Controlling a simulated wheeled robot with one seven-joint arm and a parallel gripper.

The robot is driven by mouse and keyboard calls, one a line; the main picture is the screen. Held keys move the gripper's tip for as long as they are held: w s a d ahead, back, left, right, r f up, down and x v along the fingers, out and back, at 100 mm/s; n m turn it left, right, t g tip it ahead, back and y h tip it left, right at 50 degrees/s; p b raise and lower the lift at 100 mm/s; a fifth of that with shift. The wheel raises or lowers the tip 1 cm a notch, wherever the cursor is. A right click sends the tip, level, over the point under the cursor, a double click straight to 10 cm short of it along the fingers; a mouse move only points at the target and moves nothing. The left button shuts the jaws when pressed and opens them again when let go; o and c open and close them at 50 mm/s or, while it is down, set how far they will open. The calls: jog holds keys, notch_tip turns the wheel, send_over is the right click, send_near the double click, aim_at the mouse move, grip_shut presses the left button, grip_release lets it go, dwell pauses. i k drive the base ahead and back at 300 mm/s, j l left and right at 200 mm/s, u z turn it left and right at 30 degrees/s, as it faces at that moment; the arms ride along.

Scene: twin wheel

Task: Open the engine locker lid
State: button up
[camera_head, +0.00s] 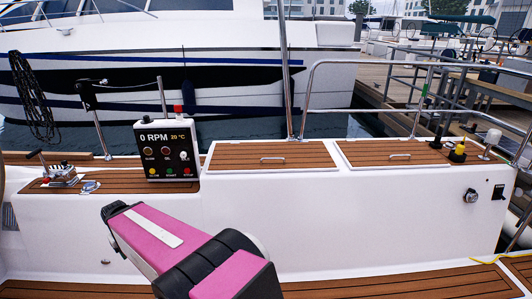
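Two teak-planked lids lie shut and flat on the white bench. The left lid (240,152) has a metal bar handle (272,159) near its front edge. The right lid (380,148) has a similar handle (399,155). No label shows which of them is the engine locker lid. A pink and black link of my arm rises from the bottom centre, in front of the white bench wall and apart from both lids. My gripper cannot be made out in this view.
A control box (167,149) reading "0 RPM" stands left of the lids. A red-knobbed lever unit (62,174) is farther left. A metal rail (309,85) and a vertical pole (285,70) rise behind the lids. A yellow-topped fitting (458,150) stands at right.

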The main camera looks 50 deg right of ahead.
aim_at(233, 157)
jog(key=z, duration=2.05)
